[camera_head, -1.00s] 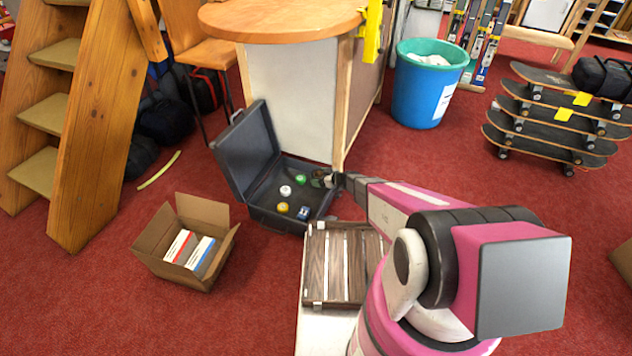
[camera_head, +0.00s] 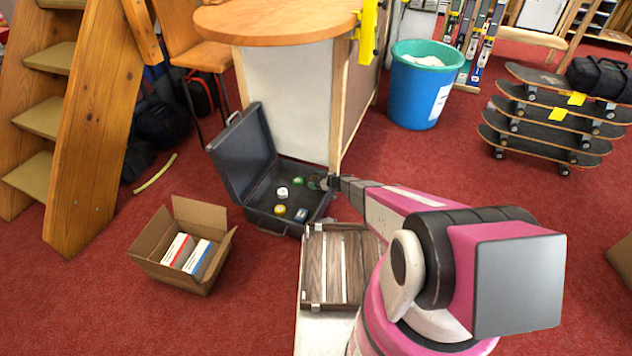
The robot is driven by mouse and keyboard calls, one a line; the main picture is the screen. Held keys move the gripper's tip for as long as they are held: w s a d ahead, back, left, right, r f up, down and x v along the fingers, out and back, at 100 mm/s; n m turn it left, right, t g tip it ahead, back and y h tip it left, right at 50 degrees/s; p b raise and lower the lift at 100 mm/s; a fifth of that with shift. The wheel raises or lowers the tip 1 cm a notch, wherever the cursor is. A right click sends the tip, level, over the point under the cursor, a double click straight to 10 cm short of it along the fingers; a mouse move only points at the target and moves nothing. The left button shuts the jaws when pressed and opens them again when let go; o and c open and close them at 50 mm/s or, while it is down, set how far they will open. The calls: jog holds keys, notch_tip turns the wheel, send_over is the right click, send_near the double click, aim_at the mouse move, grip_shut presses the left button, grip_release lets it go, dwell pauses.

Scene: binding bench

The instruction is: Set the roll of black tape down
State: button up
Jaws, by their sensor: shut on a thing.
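My gripper (camera_head: 324,183) is at the far end of my pink and white arm, over the right back corner of an open dark grey case (camera_head: 271,226). It is shut on a small dark thing, which I take to be the roll of black tape (camera_head: 314,184); it is small and partly hidden by the jaws. I cannot tell whether it touches the case floor. In the case lie a white roll (camera_head: 283,193), a green roll (camera_head: 297,181), a yellow roll (camera_head: 280,210) and a blue item (camera_head: 301,215).
A cardboard box (camera_head: 170,270) with two cartons stands left of the case. A wood-slatted board or case (camera_head: 331,265) lies in front. The round-ended counter (camera_head: 292,100) rises right behind the case. A blue bin (camera_head: 418,95) and stacked skateboards (camera_head: 545,140) stand farther right.

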jog(key=shift+f, duration=0.6)
jog(key=o, duration=0.8)
jog(key=shift+o, duration=0.2)
